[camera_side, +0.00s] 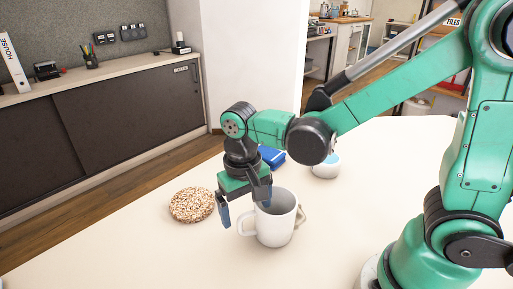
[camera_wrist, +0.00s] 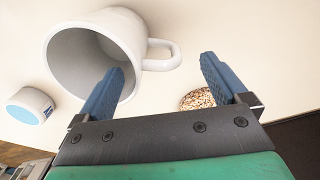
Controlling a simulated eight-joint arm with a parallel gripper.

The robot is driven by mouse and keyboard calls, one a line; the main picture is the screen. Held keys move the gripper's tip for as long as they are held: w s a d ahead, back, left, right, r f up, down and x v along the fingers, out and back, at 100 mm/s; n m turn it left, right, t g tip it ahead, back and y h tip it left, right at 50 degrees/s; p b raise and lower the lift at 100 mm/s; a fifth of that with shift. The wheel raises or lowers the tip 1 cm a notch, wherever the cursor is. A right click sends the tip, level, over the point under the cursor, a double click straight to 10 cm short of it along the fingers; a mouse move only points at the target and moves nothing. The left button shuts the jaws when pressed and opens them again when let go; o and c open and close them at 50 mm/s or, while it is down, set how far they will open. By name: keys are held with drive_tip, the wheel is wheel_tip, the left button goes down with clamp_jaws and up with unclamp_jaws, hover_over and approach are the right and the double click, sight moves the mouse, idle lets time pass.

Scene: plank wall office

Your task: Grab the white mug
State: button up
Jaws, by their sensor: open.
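The white mug (camera_side: 275,226) stands upright on the table, its handle on the left in the side view. In the wrist view the mug (camera_wrist: 128,25) shows its open mouth and its handle on the right. My gripper (camera_side: 243,207) is open and points down at the mug's handle side. In the wrist view my gripper's (camera_wrist: 162,68) left finger overlaps the mug's mouth, and the handle lies ahead between the fingertips. The right finger is clear of the mug. I cannot tell whether the left finger is inside the mouth or above it.
A round, speckled brown disc (camera_side: 192,205) lies left of my gripper. A small white cup with blue (camera_side: 326,168) stands behind the mug. A blue object (camera_side: 271,158) lies behind my gripper, partly hidden. A beige loop (camera_side: 301,216) shows at the mug's right. The front left table is clear.

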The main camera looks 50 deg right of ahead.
drive_tip(key=shift+f, duration=1.7)
drive_tip(key=shift+c, duration=0.3)
clamp_jaws()
